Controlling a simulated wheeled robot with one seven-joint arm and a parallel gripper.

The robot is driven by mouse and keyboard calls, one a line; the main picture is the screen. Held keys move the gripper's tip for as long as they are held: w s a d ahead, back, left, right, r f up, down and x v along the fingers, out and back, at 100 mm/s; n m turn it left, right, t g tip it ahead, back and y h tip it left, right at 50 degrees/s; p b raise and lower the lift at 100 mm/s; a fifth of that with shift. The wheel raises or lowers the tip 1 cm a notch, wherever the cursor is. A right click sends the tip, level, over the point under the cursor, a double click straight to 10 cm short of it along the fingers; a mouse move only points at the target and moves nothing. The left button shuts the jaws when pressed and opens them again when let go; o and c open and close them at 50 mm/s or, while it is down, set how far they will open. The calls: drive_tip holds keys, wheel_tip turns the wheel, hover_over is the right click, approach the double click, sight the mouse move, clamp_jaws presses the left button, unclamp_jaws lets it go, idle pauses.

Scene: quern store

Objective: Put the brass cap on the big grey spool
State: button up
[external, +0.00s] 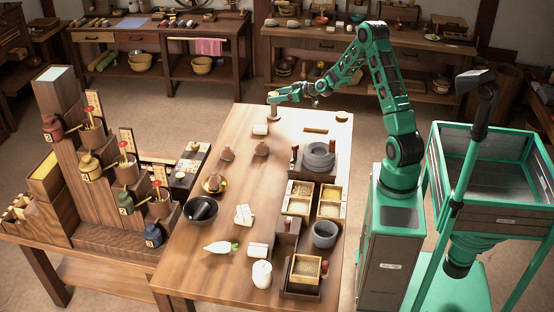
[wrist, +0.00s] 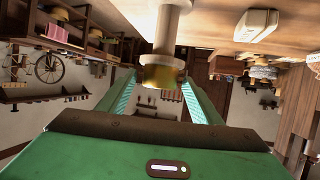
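The big grey spool (wrist: 168,32) shows in the wrist view as a pale post; the view is turned, with the table at the top. The brass cap (wrist: 163,77) is at the spool's free end, seemingly against its flange; I cannot tell if it is fully seated. My gripper (wrist: 160,78) has one finger on each side of the cap. The cap nearly fills the space between the fingertips, and I cannot tell if they press on it. In the external view my gripper (external: 274,97) is at the table's far left end, above the spool's small pale shape.
A white block (external: 260,129) lies on the wooden table (external: 215,160) close to my gripper. Brown cones, a black bowl (external: 200,210) and white pieces stand further down. Wooden boxes and grey stone vessels (external: 319,155) line the right side. A stepped wooden rack (external: 75,160) stands left.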

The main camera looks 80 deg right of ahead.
drive_tip(key=v, duration=1.2)
drive_tip(key=s+a+n+g+y, duration=0.1)
drive_tip(key=s+a+g+y, duration=0.15)
drive_tip(key=a, duration=0.65)
drive_tip(key=s+a+n+g+y, duration=0.1)
drive_tip(key=s+a+g, duration=0.25)
drive_tip(key=a, duration=0.55)
drive_tip(key=s+a+r+m+g, duration=0.2)
drive_tip(key=s+a, duration=0.4)
drive_tip(key=s, duration=0.6)
drive_tip(key=s+a+r+m+g, duration=0.3)
drive_tip(key=s+a+g, duration=0.2)
drive_tip(key=s, duration=0.7)
drive_tip(key=shift+a, duration=1.15)
drive_tip(key=shift+r, duration=0.1)
